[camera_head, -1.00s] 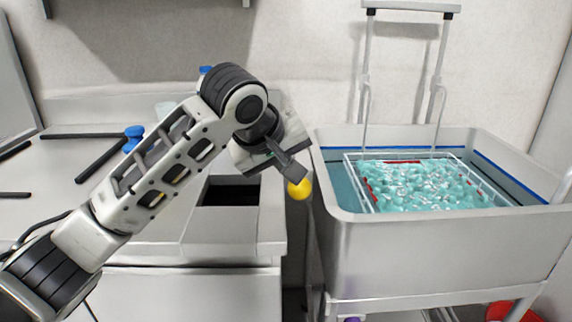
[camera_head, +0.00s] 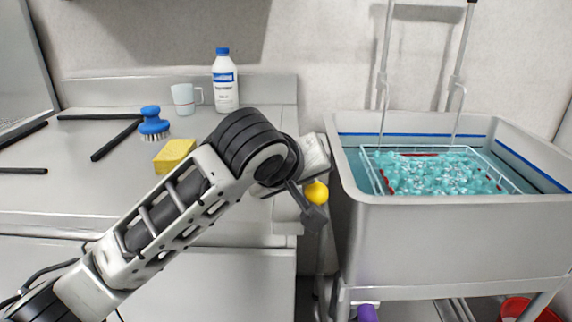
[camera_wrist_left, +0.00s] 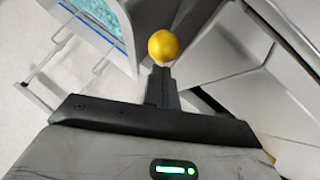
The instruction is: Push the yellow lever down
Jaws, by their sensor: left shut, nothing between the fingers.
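The yellow lever knob (camera_head: 317,192) is a round ball between the counter and the grey basin. Its stem is mostly hidden. My left gripper (camera_head: 313,217) is shut and empty, with its fingertips close to the knob in the head view. In the left wrist view, the yellow knob (camera_wrist_left: 163,46) shows just beyond the shut fingertips (camera_wrist_left: 162,72) of the left gripper. I cannot tell whether they touch. My right gripper is in neither view.
The basin (camera_head: 455,230) stands to the right, with a wire basket (camera_head: 372,170) in it. On the counter (camera_head: 60,190) are a yellow sponge (camera_head: 174,155), a blue brush (camera_head: 152,121), a cup (camera_head: 184,100) and a white bottle (camera_head: 225,88).

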